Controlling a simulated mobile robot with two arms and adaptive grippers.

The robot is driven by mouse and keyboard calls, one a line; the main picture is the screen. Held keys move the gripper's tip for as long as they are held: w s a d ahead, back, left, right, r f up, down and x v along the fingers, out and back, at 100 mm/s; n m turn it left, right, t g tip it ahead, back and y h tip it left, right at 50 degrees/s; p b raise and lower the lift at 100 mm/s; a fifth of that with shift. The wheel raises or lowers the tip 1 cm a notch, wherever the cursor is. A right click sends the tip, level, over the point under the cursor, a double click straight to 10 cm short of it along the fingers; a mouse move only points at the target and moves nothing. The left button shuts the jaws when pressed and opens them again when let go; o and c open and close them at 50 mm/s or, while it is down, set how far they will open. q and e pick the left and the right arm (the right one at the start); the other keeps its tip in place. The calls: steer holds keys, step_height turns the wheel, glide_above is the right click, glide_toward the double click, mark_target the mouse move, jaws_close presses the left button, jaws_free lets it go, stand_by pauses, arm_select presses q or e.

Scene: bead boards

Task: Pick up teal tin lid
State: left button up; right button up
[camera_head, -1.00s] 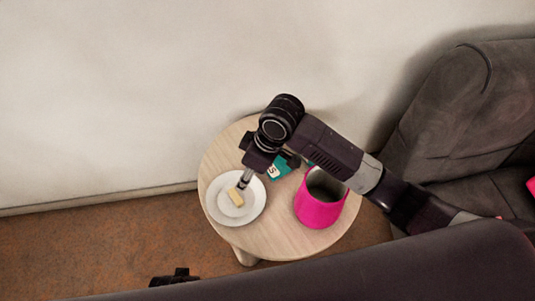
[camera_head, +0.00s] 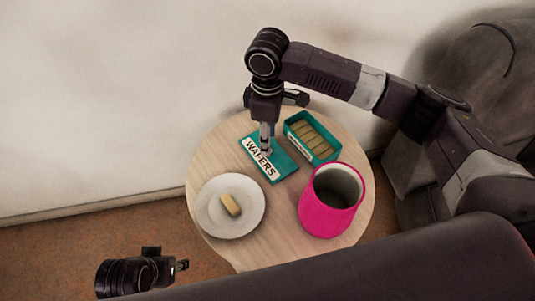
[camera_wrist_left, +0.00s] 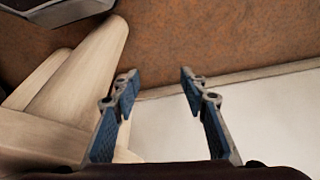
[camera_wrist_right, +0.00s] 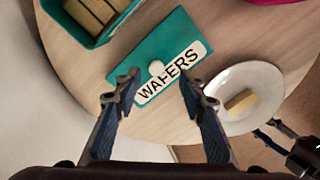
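The teal tin lid (camera_head: 280,171) lies flat on the round table, with a white "WAFERS" label and a small pale knob. It also shows in the right wrist view (camera_wrist_right: 177,37), its knob between and beyond the fingertips. My right gripper (camera_head: 268,150) points down over the lid. In the right wrist view my right gripper (camera_wrist_right: 155,88) is open, with nothing between its fingers. Whether it touches the lid I cannot tell. My left gripper (camera_head: 182,265) is low at the left, away from the table. In the left wrist view it (camera_wrist_left: 160,82) is open and empty.
The teal tin (camera_head: 323,153) with several wafers stands open behind the lid. A white plate (camera_head: 212,222) with one wafer (camera_head: 231,204) is at the front left. A pink pot (camera_head: 322,220) is at the right. The wall (camera_head: 120,90) is close behind the table (camera_head: 215,157).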

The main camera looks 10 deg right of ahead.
mark_target(275, 167)
steer(key=shift+w+d+f+b, duration=0.1)
steer(key=shift+f+b, duration=0.15)
steer(key=shift+f, duration=0.5)
steer(key=shift+w+a+f+b, duration=0.1)
steer(key=shift+f+b, duration=0.15)
steer(key=shift+f, duration=0.55)
steer(key=shift+w+d+f+b, duration=0.1)
steer(key=shift+f+b, duration=0.15)
steer(key=shift+f, duration=0.5)
arm_select(q)
steer(key=v, duration=0.4)
steer(key=shift+r, duration=0.2)
arm_select(e)
jaws_close()
